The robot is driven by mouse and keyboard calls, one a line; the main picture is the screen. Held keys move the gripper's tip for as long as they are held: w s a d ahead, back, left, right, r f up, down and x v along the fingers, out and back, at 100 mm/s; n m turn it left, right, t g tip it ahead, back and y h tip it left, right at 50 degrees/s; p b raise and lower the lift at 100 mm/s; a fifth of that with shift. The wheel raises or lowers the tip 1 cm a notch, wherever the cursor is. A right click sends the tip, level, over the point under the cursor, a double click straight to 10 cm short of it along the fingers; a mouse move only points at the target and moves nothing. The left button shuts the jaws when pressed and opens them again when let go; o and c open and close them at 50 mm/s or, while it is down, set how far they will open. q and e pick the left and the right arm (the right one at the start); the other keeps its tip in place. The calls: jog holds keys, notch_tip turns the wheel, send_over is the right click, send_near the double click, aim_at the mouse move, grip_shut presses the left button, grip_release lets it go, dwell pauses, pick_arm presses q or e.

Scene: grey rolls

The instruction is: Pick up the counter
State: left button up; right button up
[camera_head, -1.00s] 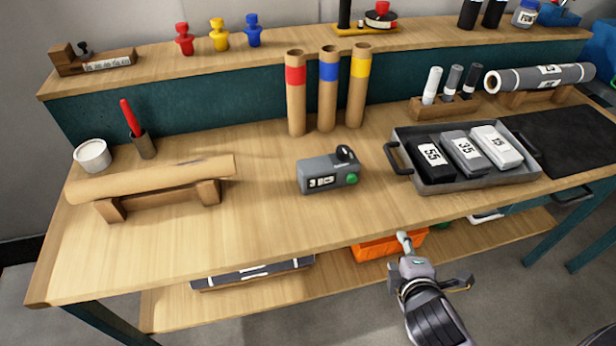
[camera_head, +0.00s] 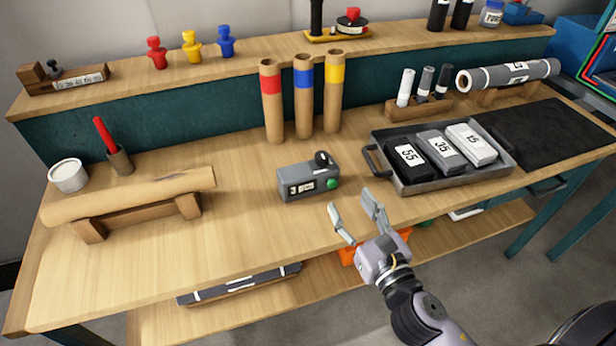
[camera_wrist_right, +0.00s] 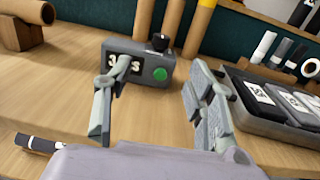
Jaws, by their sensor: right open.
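The counter (camera_head: 308,181) is a small grey box with a white number display, a green button on its front and a black knob on top. It stands on the bench top near the middle. It also shows in the right wrist view (camera_wrist_right: 135,62), straight ahead, partly covered by the left finger. My right gripper (camera_head: 354,215) is open and empty, in front of the counter and a little to its right, near the bench's front edge. In the wrist view its fingers (camera_wrist_right: 150,105) are spread, with the counter beyond them. My left gripper is not in view.
A grey tray (camera_head: 376,161) with several labelled blocks stands right of the counter. Tubes with red, blue and yellow bands (camera_head: 303,100) stand behind it. A brown roll on a wooden stand (camera_head: 130,194) lies to the left. The bench between roll and counter is clear.

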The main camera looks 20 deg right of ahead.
aim_at(324, 160)
jog(key=w, duration=0.7)
jog(key=w+p, duration=0.1)
jog(key=w, duration=0.3)
jog(key=shift+a, duration=0.3)
jog(key=shift+w+a+b, duration=0.1)
jog(key=shift+w+b, duration=0.55)
jog(key=shift+w, duration=2)
jog(key=shift+s, duration=0.1)
grip_shut()
